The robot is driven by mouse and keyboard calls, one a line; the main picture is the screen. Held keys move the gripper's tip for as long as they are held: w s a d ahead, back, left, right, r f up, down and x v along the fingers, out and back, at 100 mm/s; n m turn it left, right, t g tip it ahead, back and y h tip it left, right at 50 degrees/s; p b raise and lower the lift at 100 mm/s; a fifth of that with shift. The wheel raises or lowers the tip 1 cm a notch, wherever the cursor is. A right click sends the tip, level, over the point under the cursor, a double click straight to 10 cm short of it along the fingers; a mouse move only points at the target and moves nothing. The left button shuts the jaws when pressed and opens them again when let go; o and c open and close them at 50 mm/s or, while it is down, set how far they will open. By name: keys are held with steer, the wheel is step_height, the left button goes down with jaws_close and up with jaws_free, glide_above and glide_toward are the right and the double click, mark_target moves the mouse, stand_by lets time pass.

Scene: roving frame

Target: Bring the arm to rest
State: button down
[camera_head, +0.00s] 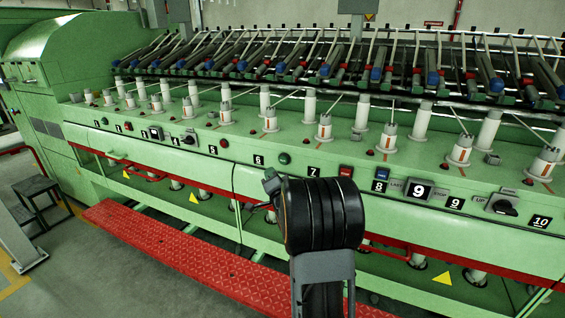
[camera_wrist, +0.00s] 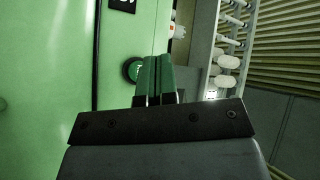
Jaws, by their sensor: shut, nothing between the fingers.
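My arm rises from the bottom of the head view, its thick black joint in front of the long green machine (camera_head: 95,110). My gripper (camera_head: 269,178) shows only in small part at the left of that joint, near the machine's front panel. In the wrist view my gripper (camera_wrist: 154,60) points up the picture, with its two fingers side by side, shut and empty. A round green button (camera_wrist: 132,70) lies just left of the fingertips in that view; I cannot tell whether they touch it.
The panel carries numbered plates, a red button (camera_head: 346,171), a green button (camera_head: 284,158) and a dark knob (camera_head: 504,206). White spindles (camera_head: 325,128) stand above it. A red tread plate (camera_head: 180,255) runs along the machine's foot. Grey steps (camera_head: 40,195) stand at left.

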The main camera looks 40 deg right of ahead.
stand_by(0.6)
step_height(320, 180, down, 10)
steer(key=s+n+g, duration=0.3)
steer(key=g, duration=0.4)
steer(key=s+a+f+n+g+y+p, duration=0.1)
steer(key=s+a+n+g+y+p, duration=0.15)
steer(key=s+a+g, duration=0.25)
steer(key=s+a+r+n+g+y+p, duration=0.2)
steer(key=s+a+r+n, duration=0.3)
steer(key=a, duration=0.5)
steer(key=s+a+r+n+g+y+p, duration=0.1)
steer(key=s+a+r+n+p, duration=0.3)
steer(key=s+a+r, duration=0.5)
steer(key=shift+s+a+r+n+g+y+p, duration=0.3)
steer(key=shift+s+a+g+p, duration=0.2)
steer(key=shift+s+a+p, duration=0.4)
steer(key=shift+s+d, duration=0.15)
steer(key=shift+d, duration=0.1)
